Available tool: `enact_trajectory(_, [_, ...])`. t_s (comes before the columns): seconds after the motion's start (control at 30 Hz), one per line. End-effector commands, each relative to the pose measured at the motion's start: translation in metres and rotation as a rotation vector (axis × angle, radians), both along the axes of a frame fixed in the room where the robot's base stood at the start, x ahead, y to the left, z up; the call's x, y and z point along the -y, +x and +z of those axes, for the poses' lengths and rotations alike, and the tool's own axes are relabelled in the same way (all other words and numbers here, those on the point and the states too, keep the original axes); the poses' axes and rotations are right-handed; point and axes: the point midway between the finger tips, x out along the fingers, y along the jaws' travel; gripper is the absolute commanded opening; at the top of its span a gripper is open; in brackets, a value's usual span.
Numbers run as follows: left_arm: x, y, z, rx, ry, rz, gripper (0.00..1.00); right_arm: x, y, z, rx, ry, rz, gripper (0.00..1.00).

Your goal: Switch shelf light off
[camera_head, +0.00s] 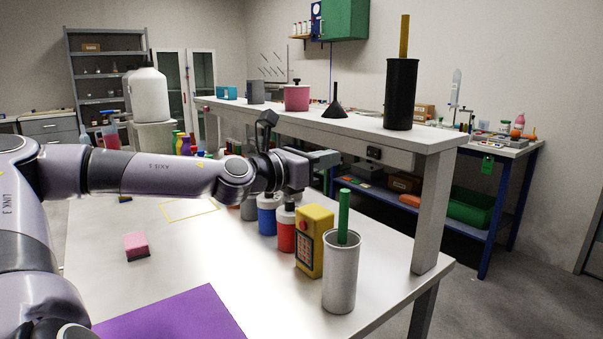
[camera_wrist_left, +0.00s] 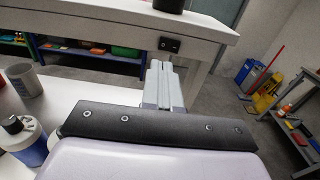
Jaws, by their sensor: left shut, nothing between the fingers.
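The shelf (camera_head: 330,124) is a long pale board raised above the white workbench. A small black rocker switch (camera_head: 374,153) sits on its front edge, left of the grey support post. In the left wrist view the switch (camera_wrist_left: 170,44) is just beyond my fingertips. My left gripper (camera_head: 330,158) is shut and empty, pointing toward the switch at about its height. A gap seems to show between the fingertips (camera_wrist_left: 160,68) and the switch. The worktop under the shelf looks bright; the lamp itself is hidden. My right gripper is not in view.
Below my left gripper stand a blue bottle (camera_head: 267,214), a red bottle (camera_head: 286,229), a yellow device (camera_head: 313,240) and a grey cup (camera_head: 341,272) with a green rod. A black cylinder (camera_head: 401,95) stands on the shelf. The support post (camera_head: 433,212) is to the right.

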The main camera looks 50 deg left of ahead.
Motion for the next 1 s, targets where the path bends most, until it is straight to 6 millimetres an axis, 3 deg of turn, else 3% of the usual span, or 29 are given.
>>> enact_trajectory(0.5, [-0.005, -0.047, -0.001, 0.001, 0.001, 0.001, 0.0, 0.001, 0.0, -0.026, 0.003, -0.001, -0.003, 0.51])
enact_trajectory(1.0, [-0.006, -0.054, -0.001, -0.001, -0.002, 0.002, 0.0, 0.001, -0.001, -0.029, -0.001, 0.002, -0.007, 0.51])
